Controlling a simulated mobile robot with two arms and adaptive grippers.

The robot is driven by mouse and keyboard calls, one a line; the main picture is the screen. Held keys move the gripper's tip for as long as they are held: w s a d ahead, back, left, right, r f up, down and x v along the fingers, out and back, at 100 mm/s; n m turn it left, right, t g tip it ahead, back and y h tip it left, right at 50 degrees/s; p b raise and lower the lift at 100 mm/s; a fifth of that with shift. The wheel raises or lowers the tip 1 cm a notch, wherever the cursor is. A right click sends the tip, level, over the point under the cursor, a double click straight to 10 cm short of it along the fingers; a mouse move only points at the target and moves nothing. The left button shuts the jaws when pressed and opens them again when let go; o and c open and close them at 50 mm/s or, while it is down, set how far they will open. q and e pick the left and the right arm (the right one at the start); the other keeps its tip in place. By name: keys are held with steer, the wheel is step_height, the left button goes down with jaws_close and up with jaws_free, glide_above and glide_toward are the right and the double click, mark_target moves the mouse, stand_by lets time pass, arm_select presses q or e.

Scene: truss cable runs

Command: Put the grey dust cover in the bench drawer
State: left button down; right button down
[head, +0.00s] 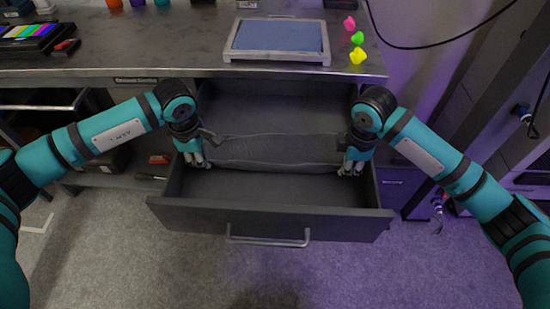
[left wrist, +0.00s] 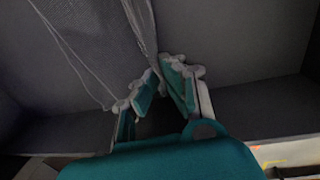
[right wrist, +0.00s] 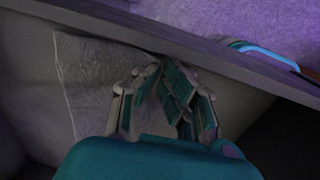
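The grey dust cover (head: 272,150) is stretched between my two grippers, inside the open bench drawer (head: 200,216). It spans most of the drawer's width, with a sagging fold along its near side. My left gripper (head: 196,163) is inside the drawer's left side. In the left wrist view its fingers (left wrist: 160,72) close on a gathered edge of the cover (left wrist: 105,45). My right gripper (head: 352,168) is inside the drawer's right side. In the right wrist view its fingers (right wrist: 162,70) close on a corner of the cover (right wrist: 95,80). I cannot tell whether the cover touches the drawer floor.
The workbench top (head: 180,45) is above and behind the drawer. A framed blue panel (head: 277,37) and small coloured pieces (head: 358,56) lie on it. A dark cabinet (head: 475,100) stands at the right. The carpet in front of the drawer is clear.

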arm_select(q)
steer(key=c, duration=1.2)
jaws_free()
arm_select(e)
steer(key=c, duration=1.2)
jaws_free()
arm_select(q)
steer(key=r, duration=0.1)
steer(key=s+r, duration=0.1)
steer(key=r, duration=0.1)
steer(key=shift+s+r, duration=0.2)
arm_select(e)
steer(key=r, duration=0.1)
steer(key=s+r, duration=0.1)
steer(key=r, duration=0.1)
steer(key=shift+s+r, duration=0.15)
steer(key=shift+r, duration=0.1)
arm_select(q)
steer(key=s+r, duration=0.4)
steer(key=r, duration=0.1)
steer(key=shift+s+r, duration=0.3)
steer(key=shift+s, duration=0.05)
arm_select(e)
steer(key=s+r, duration=0.4)
steer(key=r, duration=0.1)
steer(key=shift+s+r, duration=0.3)
steer(key=shift+s, duration=0.05)
